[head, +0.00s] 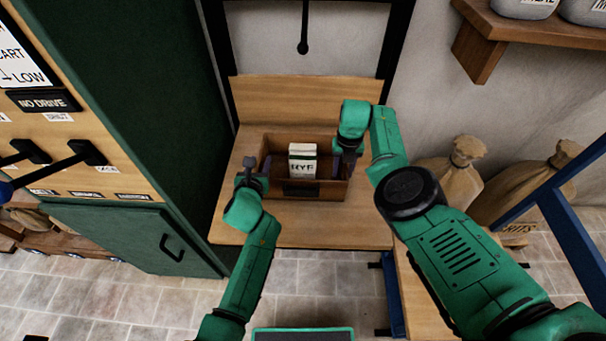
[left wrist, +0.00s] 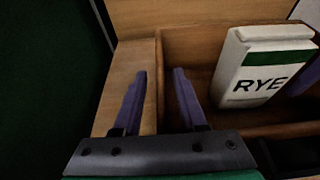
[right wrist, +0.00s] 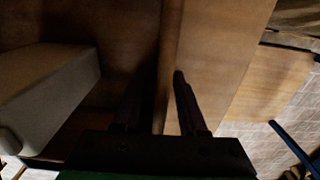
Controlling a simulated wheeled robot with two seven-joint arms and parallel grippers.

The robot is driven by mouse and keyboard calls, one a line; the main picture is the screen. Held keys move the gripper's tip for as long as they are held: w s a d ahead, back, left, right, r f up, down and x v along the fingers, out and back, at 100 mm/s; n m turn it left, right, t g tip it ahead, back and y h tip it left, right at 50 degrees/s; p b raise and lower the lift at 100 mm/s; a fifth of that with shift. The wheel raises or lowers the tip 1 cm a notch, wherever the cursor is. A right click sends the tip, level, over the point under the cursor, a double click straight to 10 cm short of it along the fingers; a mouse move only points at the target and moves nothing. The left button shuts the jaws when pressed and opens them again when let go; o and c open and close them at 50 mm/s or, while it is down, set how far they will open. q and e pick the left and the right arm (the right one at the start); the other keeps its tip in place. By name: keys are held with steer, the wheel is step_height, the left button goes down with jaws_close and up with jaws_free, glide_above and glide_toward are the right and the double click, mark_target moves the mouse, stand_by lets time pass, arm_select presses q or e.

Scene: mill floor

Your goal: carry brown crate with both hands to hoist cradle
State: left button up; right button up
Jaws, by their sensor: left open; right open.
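The brown crate (head: 330,191) sits level on a wooden platform (head: 300,232) with an upright back board, framed by dark posts; it looks like the hoist cradle. A white carton marked RYE (head: 302,168) stands inside the crate. My left gripper (head: 254,168) is open at the crate's left end; in the left wrist view its fingers (left wrist: 160,98) stand on either side of the left wall. My right gripper (head: 346,158) is open at the right end; in the right wrist view its fingers (right wrist: 158,100) straddle the right wall. Contact with the walls cannot be told.
A green cabinet (head: 150,110) stands close on the left, with a handled green door below. Tied sacks (head: 455,175) and a blue metal frame (head: 560,215) are at right. A wall shelf (head: 530,30) is at upper right. Tiled floor shows in front.

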steer(key=shift+r, duration=0.15)
arm_select(q)
steer(key=v, duration=1.1)
steer(key=shift+s, duration=0.2)
arm_select(e)
step_height(320, 180, up, 12)
steer(key=shift+s+f, duration=0.1)
arm_select(q)
steer(key=shift+r, duration=0.15)
